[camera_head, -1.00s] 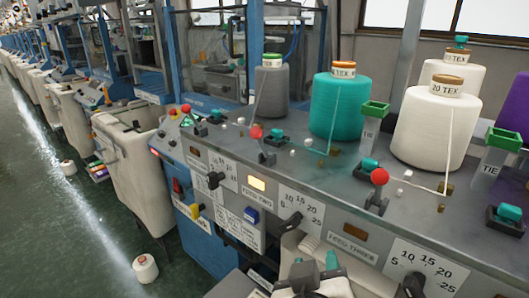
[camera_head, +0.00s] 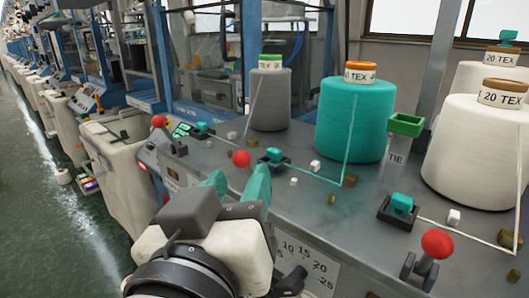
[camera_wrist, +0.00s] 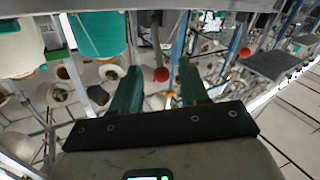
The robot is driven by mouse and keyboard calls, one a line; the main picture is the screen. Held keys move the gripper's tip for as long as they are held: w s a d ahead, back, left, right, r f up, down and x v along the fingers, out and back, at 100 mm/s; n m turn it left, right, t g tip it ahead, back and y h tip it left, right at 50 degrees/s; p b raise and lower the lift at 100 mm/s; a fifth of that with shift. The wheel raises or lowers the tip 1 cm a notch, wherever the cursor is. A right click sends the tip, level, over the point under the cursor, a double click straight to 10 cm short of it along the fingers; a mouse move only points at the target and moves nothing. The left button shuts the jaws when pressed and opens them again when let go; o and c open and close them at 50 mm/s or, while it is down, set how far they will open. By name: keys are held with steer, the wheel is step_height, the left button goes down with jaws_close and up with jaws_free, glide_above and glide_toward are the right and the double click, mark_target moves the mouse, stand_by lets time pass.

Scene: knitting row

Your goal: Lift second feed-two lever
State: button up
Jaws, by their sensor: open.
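The feed-two lever is the middle red-knobbed one, and its red ball (camera_head: 241,158) shows just beyond my fingertips. Its stem is mostly hidden behind my gripper. My gripper (camera_head: 240,184) has two teal fingers, spread apart and empty, in front of the lever on the machine's front side. In the wrist view a red ball (camera_wrist: 161,75) shows in the gap between the fingers (camera_wrist: 153,88), with no visible contact. My gripper hides the feed-two label.
Other red-knobbed levers stand to the left (camera_head: 159,122) and right (camera_head: 437,244). A teal yarn cone (camera_head: 350,120), a grey cone (camera_head: 270,98) and white cones (camera_head: 478,155) stand behind. A teal thread runs near the middle lever. A green-topped tie post (camera_head: 400,140) stands right.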

mark_target(246, 170)
steer(key=w, duration=0.6)
steer(key=shift+w+d+p, duration=0.15)
steer(key=shift+d+p, duration=0.2)
steer(key=shift+d, duration=0.05)
steer(key=shift+c, duration=0.4)
jaws_close()
